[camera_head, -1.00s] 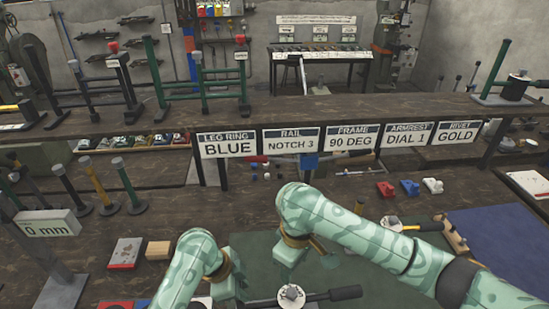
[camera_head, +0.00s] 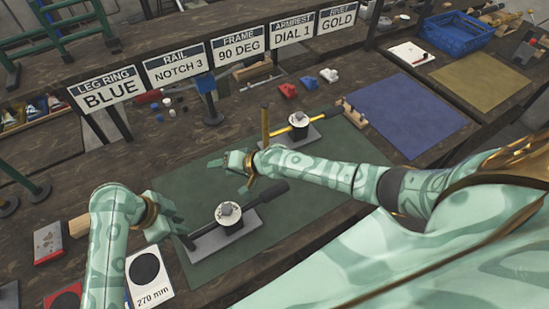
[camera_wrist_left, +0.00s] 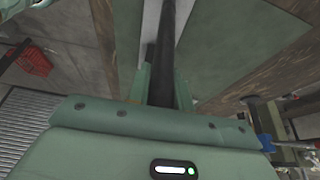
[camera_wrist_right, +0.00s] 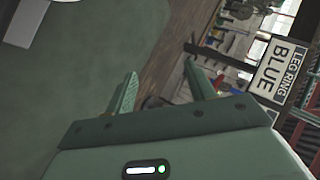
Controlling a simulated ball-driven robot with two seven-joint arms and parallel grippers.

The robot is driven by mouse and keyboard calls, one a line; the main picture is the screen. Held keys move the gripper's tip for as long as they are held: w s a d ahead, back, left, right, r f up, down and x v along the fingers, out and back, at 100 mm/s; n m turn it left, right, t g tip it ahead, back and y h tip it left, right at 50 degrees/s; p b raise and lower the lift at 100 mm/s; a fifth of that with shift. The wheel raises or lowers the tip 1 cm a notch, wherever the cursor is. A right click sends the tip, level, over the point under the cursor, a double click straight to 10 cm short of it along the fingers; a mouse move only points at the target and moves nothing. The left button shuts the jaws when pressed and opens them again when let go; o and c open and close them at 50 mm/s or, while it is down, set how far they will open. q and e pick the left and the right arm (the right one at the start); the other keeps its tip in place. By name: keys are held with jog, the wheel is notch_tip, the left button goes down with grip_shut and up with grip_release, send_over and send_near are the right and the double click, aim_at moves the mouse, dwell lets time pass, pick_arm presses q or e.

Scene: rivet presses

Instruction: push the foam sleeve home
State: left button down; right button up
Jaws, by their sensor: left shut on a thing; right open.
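A black bar with a thicker black foam sleeve (camera_head: 267,194) at its right end lies across a grey base with a round white-topped hub (camera_head: 228,213). The sleeve's fit on the bar is too small to judge. My left gripper (camera_head: 186,238) is shut on the bar's left end. In the left wrist view the dark bar (camera_wrist_left: 164,75) runs out from between the fingers. My right gripper (camera_head: 238,166) is open and empty above the green mat, behind and apart from the sleeve. In the right wrist view nothing is between its fingers (camera_wrist_right: 160,88).
A second base with a yellow bar (camera_head: 285,128) stands farther back on the green mat (camera_head: 330,148). Beside it rises a yellow post (camera_head: 265,125). Setting signs (camera_head: 175,68) line the shelf edge. A 270 mm card (camera_head: 148,272) lies near my left gripper. The blue mat (camera_head: 405,112) is clear.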

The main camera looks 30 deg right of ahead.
aim_at(275, 192)
jog(key=d+f+m+t+h, duration=0.1)
jog(key=d+m+t+h, duration=0.4)
jog(key=d, duration=0.9)
jog(key=s+d+f+m+t+h, duration=0.2)
jog(key=s+d+m+t+h, duration=0.1)
jog(key=s+d, duration=0.25)
jog(key=s+f+m, duration=0.1)
jog(key=s, duration=0.2)
jog(key=s+a+f+m+t, duration=0.1)
jog(key=s, duration=0.2)
jog(key=s+a+f, duration=0.1)
jog(key=s, duration=0.2)
jog(key=shift+s+a+f+m, duration=0.2)
jog(key=shift+s+f+m, duration=0.1)
jog(key=shift+m, duration=0.1)
jog(key=shift+m+y, duration=0.5)
jog(key=shift+m, duration=0.2)
jog(key=s+a, duration=0.2)
jog(key=s+a+f, duration=0.1)
jog(key=s+a, duration=0.1)
jog(key=s+a+f, duration=0.1)
jog(key=s+a, duration=0.1)
jog(key=shift+s, duration=0.25)
jog(key=shift+w+a, duration=0.15)
jog(key=shift+a, duration=0.1)
jog(key=w, duration=1.1)
jog(key=shift+w+f, duration=0.1)
jog(key=shift+w, duration=0.05)
